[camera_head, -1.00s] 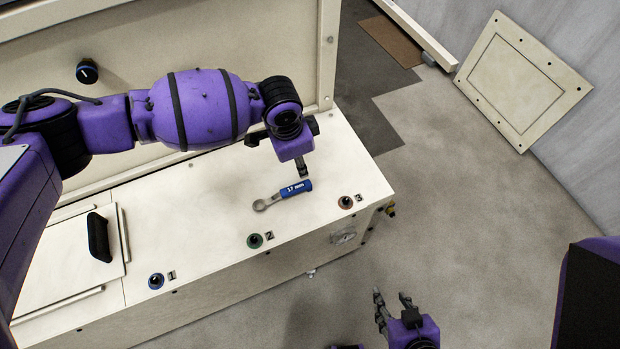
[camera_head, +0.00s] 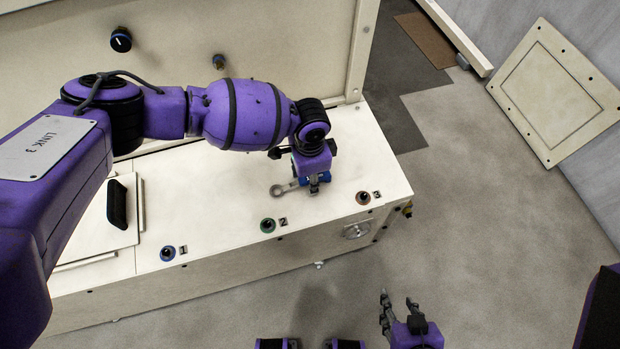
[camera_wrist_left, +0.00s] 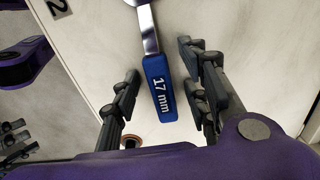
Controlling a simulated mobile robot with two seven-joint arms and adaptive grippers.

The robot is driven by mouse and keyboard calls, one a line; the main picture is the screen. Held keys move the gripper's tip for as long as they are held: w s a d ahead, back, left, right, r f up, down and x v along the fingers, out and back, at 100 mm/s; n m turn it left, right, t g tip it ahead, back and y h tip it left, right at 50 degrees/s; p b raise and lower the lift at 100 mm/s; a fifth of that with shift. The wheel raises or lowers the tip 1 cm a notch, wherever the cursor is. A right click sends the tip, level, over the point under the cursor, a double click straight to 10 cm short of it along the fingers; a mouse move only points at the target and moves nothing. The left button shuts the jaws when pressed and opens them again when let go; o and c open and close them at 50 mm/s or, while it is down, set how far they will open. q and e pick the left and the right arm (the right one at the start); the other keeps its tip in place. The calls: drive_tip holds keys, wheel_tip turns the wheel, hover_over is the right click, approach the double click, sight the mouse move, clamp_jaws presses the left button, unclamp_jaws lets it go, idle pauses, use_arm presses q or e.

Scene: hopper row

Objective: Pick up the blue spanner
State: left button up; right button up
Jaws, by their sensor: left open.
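The blue spanner (camera_head: 279,190) lies flat on the cream bench top, its grey ring end to the left. In the left wrist view its blue handle (camera_wrist_left: 158,88), marked "17 mm", lies between the fingers. My left gripper (camera_head: 314,189) is open, pointing down around the handle and partly hiding it in the head view. In the left wrist view the fingers of this gripper (camera_wrist_left: 160,75) stand apart on both sides of the handle, with gaps visible. My right gripper (camera_head: 398,300) is open and empty, low in front of the bench.
Along the bench's front edge are knobs numbered 1 (camera_head: 168,253), 2 (camera_head: 268,225) and 3 (camera_head: 363,198). A hatch with a black handle (camera_head: 117,204) lies at left. A cream back panel (camera_head: 200,30) rises behind. A square panel (camera_head: 556,92) leans on the wall.

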use_arm(q)
drive_tip(key=shift+c, duration=0.2)
clamp_jaws()
drive_tip(key=shift+r, duration=0.2)
drive_tip(key=shift+r, duration=0.25)
wheel_tip(320, 180, up, 2)
drive_tip(key=shift+r, duration=0.25)
drive_tip(key=s+a+r+p, duration=0.2)
drive_tip(key=s+a+r, duration=0.1)
drive_tip(key=s+r, duration=0.6)
drive_tip(key=s, duration=0.4)
drive_tip(key=shift+s+a+r+p, duration=0.25)
drive_tip(key=shift+a+r+p, duration=0.05)
drive_tip(key=shift+r+p, duration=0.1)
use_arm(e)
drive_tip(key=r, duration=0.2)
drive_tip(key=shift+w+d+r, duration=0.1)
drive_tip(key=shift+w+r, duration=0.2)
drive_tip(key=shift+r, duration=0.1)
